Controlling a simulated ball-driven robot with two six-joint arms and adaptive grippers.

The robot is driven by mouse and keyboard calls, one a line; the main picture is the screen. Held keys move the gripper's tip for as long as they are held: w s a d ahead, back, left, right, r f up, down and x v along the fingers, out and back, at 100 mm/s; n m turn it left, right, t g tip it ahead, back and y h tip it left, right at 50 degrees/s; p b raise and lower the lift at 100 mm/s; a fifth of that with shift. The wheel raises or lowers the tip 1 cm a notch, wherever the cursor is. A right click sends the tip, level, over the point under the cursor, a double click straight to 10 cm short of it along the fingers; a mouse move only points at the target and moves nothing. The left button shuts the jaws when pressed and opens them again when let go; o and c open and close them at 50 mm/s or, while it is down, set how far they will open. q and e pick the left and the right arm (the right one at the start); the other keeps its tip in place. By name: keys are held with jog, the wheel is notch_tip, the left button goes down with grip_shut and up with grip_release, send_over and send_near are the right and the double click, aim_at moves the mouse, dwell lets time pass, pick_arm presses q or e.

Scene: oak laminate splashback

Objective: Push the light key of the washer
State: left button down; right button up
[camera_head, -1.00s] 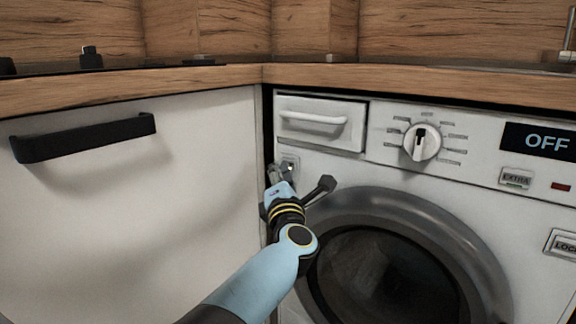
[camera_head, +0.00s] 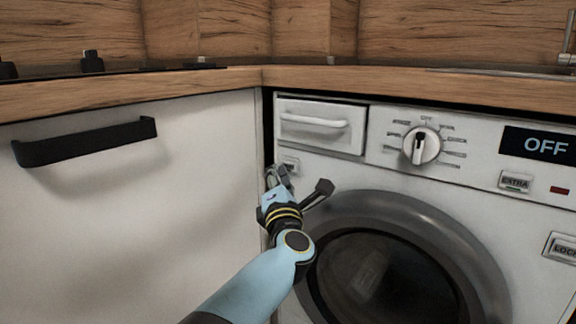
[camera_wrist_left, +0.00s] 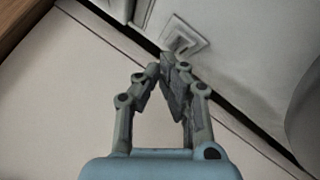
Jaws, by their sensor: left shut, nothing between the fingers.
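The washer (camera_head: 380,175) fills the right half of the head view. A small square key (camera_head: 290,163) sits on its front below the drawer, and its label cannot be read there. The key also shows in the left wrist view (camera_wrist_left: 184,43), just beyond the fingertips. My left gripper (camera_head: 278,173) is shut and empty, just below and left of the key in the head view. In the left wrist view its fingers (camera_wrist_left: 168,68) come together, apparently a little short of the key. My right gripper is out of view.
A white cabinet (camera_head: 150,220) with a black handle (camera_head: 88,141) stands left. The EXTRA key (camera_head: 516,181) and LOCK key (camera_head: 563,248) are farther right.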

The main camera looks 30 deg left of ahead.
pick_arm(q)
jog(key=s+p, duration=0.2)
jog(key=s, duration=0.4)
jog(key=shift+a, duration=0.25)
dwell(0.6)
